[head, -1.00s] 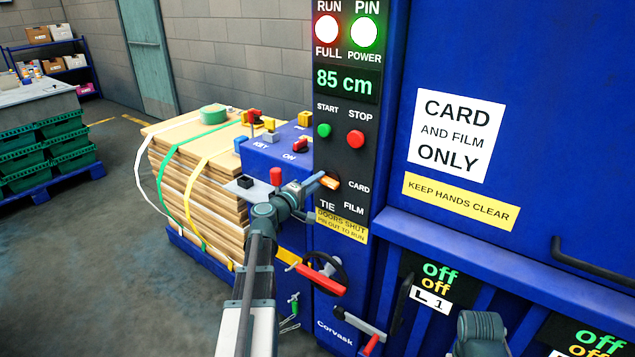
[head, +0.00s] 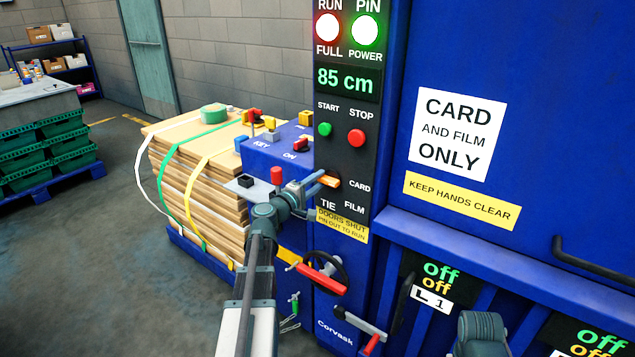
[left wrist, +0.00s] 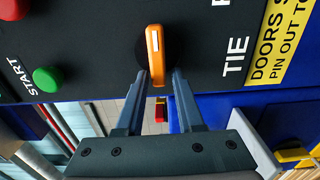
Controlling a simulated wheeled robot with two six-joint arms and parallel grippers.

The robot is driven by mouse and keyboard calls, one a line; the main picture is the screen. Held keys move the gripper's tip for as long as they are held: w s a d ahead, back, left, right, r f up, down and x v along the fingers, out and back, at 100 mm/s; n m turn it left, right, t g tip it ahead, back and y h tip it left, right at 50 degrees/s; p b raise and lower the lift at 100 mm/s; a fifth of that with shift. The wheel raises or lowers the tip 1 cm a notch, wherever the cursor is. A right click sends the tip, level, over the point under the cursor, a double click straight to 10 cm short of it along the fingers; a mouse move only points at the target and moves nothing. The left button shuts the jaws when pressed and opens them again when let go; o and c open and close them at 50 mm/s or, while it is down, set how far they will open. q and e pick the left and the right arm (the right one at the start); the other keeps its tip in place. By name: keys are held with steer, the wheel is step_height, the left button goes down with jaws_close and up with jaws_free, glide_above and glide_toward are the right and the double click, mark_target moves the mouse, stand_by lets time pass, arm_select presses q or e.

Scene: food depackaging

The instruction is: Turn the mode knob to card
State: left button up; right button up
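The orange mode knob (head: 329,181) sits on the dark control panel (head: 340,137), left of the CARD label (head: 359,187) and above the TIE label (head: 327,205). It also shows in the left wrist view (left wrist: 155,52), where its long bar stands upright in the picture, with a white mark at the end away from my gripper. That end lies toward CARD in the head view. My left gripper (head: 318,182) is at the panel. In the wrist view its fingers (left wrist: 160,76) stand apart at either side of the knob's near end, with a small gap on the right. Contact on the left is unclear.
Green START (head: 324,129) and red STOP (head: 356,137) buttons are above the knob. A blue side box with switches (head: 272,155) and a red-handled wheel (head: 322,279) are close to my left arm. Strapped cardboard (head: 190,180) stands at left.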

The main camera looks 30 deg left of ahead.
arm_select(q)
steer(key=shift+o, duration=0.8)
steer(key=s+a, duration=0.1)
steer(key=s, duration=1.2)
steer(key=shift+s, duration=0.4)
steer(key=w+d+f+m+g+h+p, duration=0.1)
steer(key=d+f+m+g+h+p, duration=0.3)
steer(key=d, duration=1)
steer(key=d+f+m+g+h+b, duration=0.15)
steer(key=d+f+m+g, duration=0.45)
steer(key=d, duration=0.8)
steer(key=s+d+f+m+g+y+p, duration=0.2)
steer(key=s+d+m+g+y, duration=0.2)
steer(key=s+d+m, duration=0.1)
steer(key=s+d+f+m+g+y+p, duration=0.2)
steer(key=s+d+m+g+y, duration=0.2)
steer(key=s, duration=0.5)
steer(key=d+m, duration=0.2)
steer(key=d, duration=0.1)
steer(key=shift+s+d+f+p, duration=0.3)
steer(key=shift+s+d+f, duration=0.05)
steer(key=shift+s+f, duration=0.05)
